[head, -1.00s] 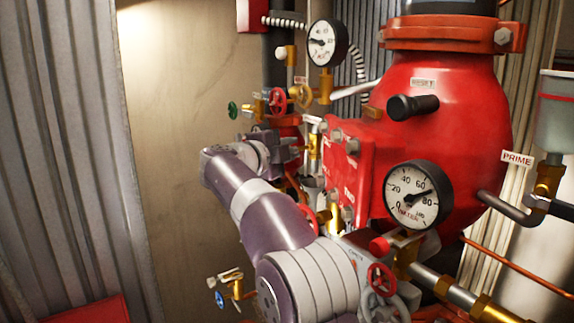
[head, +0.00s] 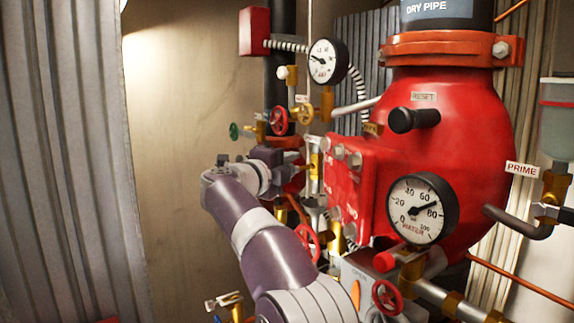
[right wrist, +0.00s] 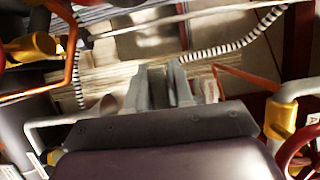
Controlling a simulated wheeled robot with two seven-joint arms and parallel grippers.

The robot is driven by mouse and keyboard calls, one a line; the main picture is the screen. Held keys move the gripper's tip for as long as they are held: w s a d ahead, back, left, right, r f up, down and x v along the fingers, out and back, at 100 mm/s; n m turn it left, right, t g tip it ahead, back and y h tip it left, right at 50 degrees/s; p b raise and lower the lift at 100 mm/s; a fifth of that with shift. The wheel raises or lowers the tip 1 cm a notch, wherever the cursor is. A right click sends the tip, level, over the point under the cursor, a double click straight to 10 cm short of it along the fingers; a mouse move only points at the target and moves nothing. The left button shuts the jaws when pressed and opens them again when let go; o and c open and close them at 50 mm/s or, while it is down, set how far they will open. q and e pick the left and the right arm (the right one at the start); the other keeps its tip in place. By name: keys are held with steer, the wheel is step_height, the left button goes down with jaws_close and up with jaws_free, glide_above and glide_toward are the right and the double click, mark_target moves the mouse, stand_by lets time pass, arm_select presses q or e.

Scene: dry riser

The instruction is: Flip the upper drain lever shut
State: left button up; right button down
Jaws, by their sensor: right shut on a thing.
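My right arm rises from the bottom of the head view and bends toward the pipework. My right gripper (head: 296,159) is among the brass fittings left of the red valve body. In the right wrist view its two grey fingers (right wrist: 166,84) stand close together. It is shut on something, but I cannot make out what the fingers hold. A brass valve (head: 315,160) stands beside the gripper. I cannot pick out the upper drain lever for certain, as the gripper and pipework cover that area. My left gripper is not in view.
The red valve body (head: 458,130) fills the right side. A water gauge (head: 421,209), an air gauge (head: 327,62), a black reset knob (head: 414,119) and red handwheels (head: 388,297) crowd the arm. Another brass valve (head: 235,305) sits low left. Free space lies before the left wall.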

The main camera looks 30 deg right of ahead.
steer(key=c, duration=1.4)
jaws_free()
steer(key=shift+s+d+r, duration=0.1)
steer(key=shift+s+r, duration=0.05)
steer(key=shift+r, duration=0.35)
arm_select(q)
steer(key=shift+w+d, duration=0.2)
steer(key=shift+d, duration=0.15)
arm_select(e)
steer(key=shift+o, duration=0.2)
steer(key=shift+w+d+f, duration=0.35)
steer(key=shift+d+f, duration=0.05)
arm_select(q)
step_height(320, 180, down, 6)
steer(key=b, duration=0.5)
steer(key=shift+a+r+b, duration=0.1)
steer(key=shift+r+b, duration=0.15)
steer(key=shift+b, duration=0.05)
arm_select(e)
steer(key=v, duration=1.2)
steer(key=shift+s+a, duration=0.2)
steer(key=shift+a, duration=0.15)
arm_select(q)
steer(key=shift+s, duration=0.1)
arm_select(e)
steer(key=shift+f, duration=0.1)
